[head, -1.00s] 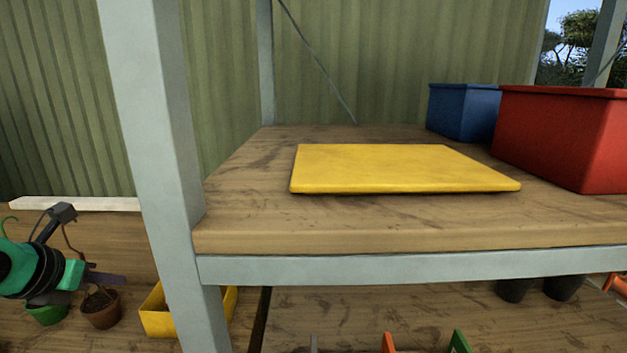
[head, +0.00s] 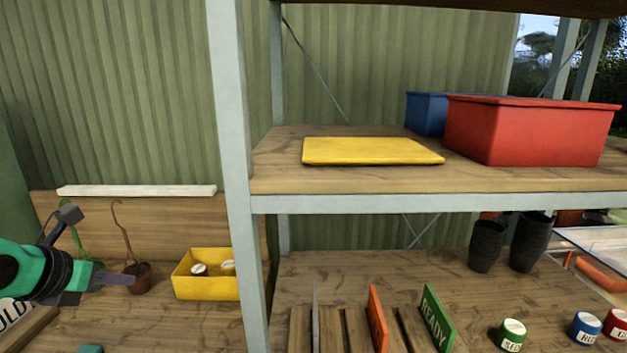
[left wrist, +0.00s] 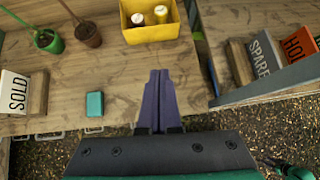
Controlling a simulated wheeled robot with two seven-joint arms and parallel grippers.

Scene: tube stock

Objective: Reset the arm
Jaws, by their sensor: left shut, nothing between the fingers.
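My left gripper (head: 112,279) comes in from the left in the head view, in front of the lower bench left of the shelf post. In the left wrist view its purple fingers (left wrist: 158,100) are together with nothing between them, pointing toward the bench. It touches no object that I can see.
A yellow bin (head: 207,282) with jars, a brown pot (head: 139,278) and a teal block (left wrist: 95,104) are on the bench. A grey post (head: 232,150) stands right of the arm. Above are a yellow board (head: 372,151) and a red crate (head: 530,135).

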